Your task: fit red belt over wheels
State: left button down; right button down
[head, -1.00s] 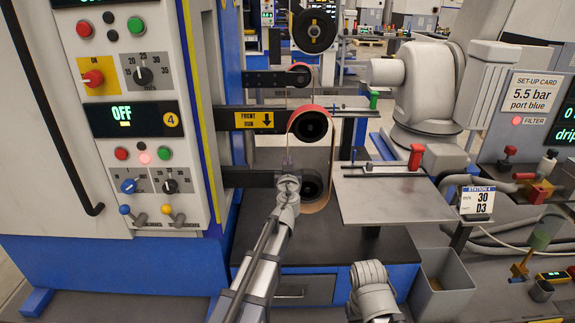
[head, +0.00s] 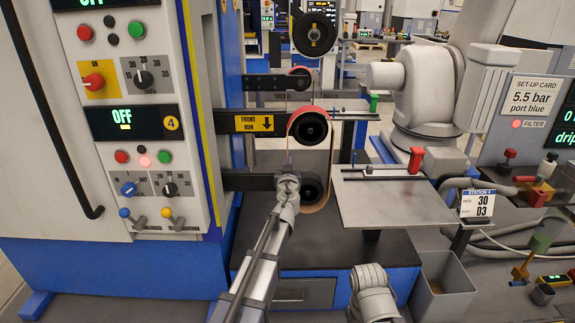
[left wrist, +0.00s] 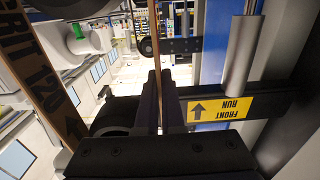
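The red belt (head: 303,112) is a wide loop with a tan inner side. In the head view its red face shows over the top of the middle black wheel (head: 311,129), and its tan side curves around the right of the lower wheel (head: 311,189). A thin reddish edge also shows at the upper wheel (head: 299,79). My left gripper (head: 287,180) is left of the lower wheel, with a belt strand rising from it. In the left wrist view the gripper (left wrist: 162,85) is closed on an edge-on strand; another strand printed "GRIT 120" (left wrist: 40,75) is at left.
The yellow "FRONT RUN" label (head: 254,122) is on a dark arm left of the middle wheel. The control cabinet (head: 120,200) stands close at left. A grey bin (head: 446,290) stands lower right.

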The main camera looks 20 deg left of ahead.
pick_arm(q)
jog(key=shift+w+a, duration=0.1)
jog(key=shift+w, duration=0.35)
jog(key=shift+x, duration=1)
jog(key=shift+f, duration=0.2)
jog(key=shift+f+b, duration=0.2)
jog(key=shift+b, duration=0.25)
jog(key=c, duration=0.7)
grip_release()
